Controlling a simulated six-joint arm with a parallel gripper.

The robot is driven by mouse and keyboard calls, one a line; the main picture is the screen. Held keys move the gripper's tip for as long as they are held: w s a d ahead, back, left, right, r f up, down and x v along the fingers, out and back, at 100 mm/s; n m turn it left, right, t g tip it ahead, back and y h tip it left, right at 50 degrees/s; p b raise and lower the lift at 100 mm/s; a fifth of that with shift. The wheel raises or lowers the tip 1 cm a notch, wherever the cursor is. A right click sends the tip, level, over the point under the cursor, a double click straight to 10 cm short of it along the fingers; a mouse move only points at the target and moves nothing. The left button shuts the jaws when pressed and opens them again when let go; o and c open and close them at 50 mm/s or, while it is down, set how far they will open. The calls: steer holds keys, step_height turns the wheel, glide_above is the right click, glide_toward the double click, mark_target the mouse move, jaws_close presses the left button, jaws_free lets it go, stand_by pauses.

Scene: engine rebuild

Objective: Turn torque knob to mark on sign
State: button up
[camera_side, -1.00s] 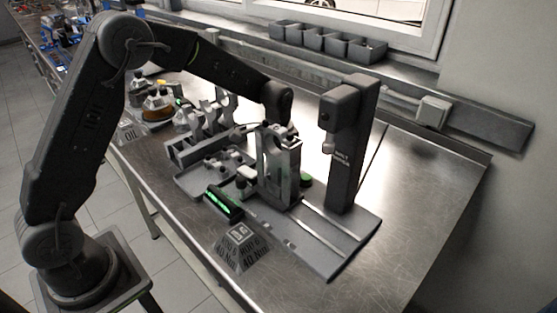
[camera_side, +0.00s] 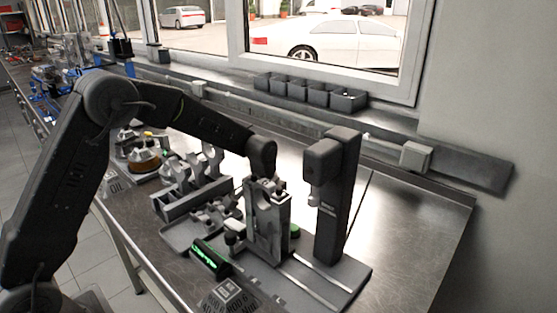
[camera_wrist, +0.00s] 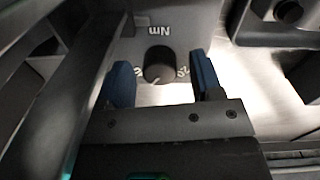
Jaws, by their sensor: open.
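The torque knob (camera_wrist: 159,65) is a round black dial on a light panel in the wrist view. A pale pointer line shows near its lower edge. "Nm" is printed upside down above it, and partly hidden numerals flank it. My gripper (camera_wrist: 160,75) is open, with one blue finger on each side of the knob; I cannot tell whether they touch it. In the side view the knob and fingers are hidden around the end of my arm. The sign (camera_side: 229,294) stands at the bottom edge, partly cut off, its lettering hard to read.
The dark bolt driver column (camera_side: 337,195) stands right of my wrist. A grey upright fixture (camera_side: 267,220) stands just in front of it. A box with a green lit display (camera_side: 210,258) sits near the sign. The bench right of the column is clear.

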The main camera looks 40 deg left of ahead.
step_height(320, 180, up, 13)
steer(key=shift+w+d+r+m+g+y, duration=0.15)
steer(key=shift+w+m+g, duration=0.5)
steer(key=shift+w+m, duration=0.4)
steer(key=shift+w+d+r+m+g+y, duration=0.15)
steer(key=shift+w+m+g, duration=0.6)
steer(key=shift+w, duration=0.4)
steer(key=s+f+n+t, duration=0.1)
steer(key=f, duration=0.3)
steer(key=s+f+n+t, duration=0.1)
steer(key=f, duration=0.4)
steer(key=s+f+n, duration=0.1)
steer(key=s+f, duration=0.1)
steer(key=f, duration=0.2)
steer(key=shift+s+a+f+n+t, duration=0.1)
steer(key=shift+a+f+n+t, duration=0.2)
steer(key=shift+f+t, duration=0.1)
steer(key=shift+c, duration=0.4)
